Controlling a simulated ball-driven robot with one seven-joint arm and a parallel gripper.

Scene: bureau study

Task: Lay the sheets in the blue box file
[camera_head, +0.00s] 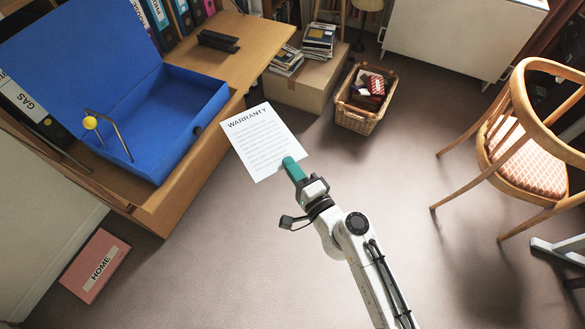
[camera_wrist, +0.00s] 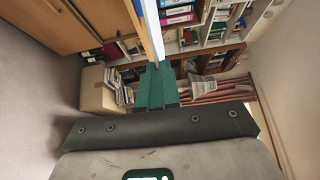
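A white sheet headed "WARRANTY" (camera_head: 262,140) is held at its lower right edge by my gripper (camera_head: 292,168), whose green fingers are shut on it. The sheet is in the air over the floor, right of the bureau. In the wrist view the sheet shows nearly edge-on (camera_wrist: 153,30) between the green fingers (camera_wrist: 157,85). The blue box file (camera_head: 187,88) lies on the bureau's writing surface at the left, its lid (camera_head: 75,50) open and leaning back. A metal spring clip with a yellow knob (camera_head: 91,123) stands up inside it. I see no sheet in the box.
The bureau (camera_head: 262,38) bears the box, a black hole punch (camera_head: 218,41) and a row of upright files. A pink "HOME" box file (camera_head: 95,266) lies on the floor. A basket (camera_head: 362,116), carton (camera_head: 303,86) and chair (camera_head: 530,165) stand beyond clear carpet.

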